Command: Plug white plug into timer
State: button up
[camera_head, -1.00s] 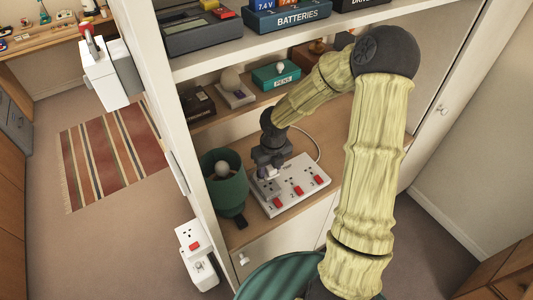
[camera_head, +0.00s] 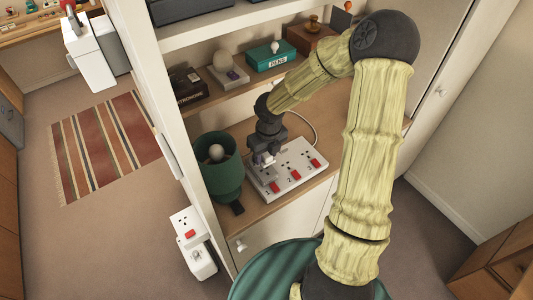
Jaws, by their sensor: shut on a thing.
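My gripper (camera_head: 263,158) points down over the left end of a white power strip (camera_head: 296,187) on the cabinet top. It is shut on a small pale piece that looks like the white plug (camera_head: 262,158), mostly hidden by the fingers. I cannot tell whether the plug is in the strip's leftmost socket or just above it. The strip has sockets and red switches. No timer is clearly recognisable. A white socket unit with a red switch (camera_head: 187,224) is at the shelf's outer side, with another white block (camera_head: 200,263) below it.
A green pot-like holder with a white bulb (camera_head: 218,168) stands close left of my gripper. A small dark object (camera_head: 237,208) lies before it. The shelf above holds a teal pens box (camera_head: 271,57) and other boxes. The floor around the striped rug (camera_head: 104,148) is open.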

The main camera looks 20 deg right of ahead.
aim_at(266, 171)
jog(key=shift+f+b, duration=1.55)
jog(key=shift+f, duration=0.05)
jog(key=shift+f, duration=0.4)
jog(key=shift+s+f, duration=0.1)
jog(key=shift+f, duration=0.1)
jog(key=shift+f+b, duration=0.35)
jog(key=shift+f, duration=0.5)
dwell(0.4)
jog(key=o, duration=1.1)
jog(key=shift+c, duration=0.2)
jog(key=shift+r, duration=0.1)
notch_tip(266, 171, up, 7)
jog(key=p, duration=0.8)
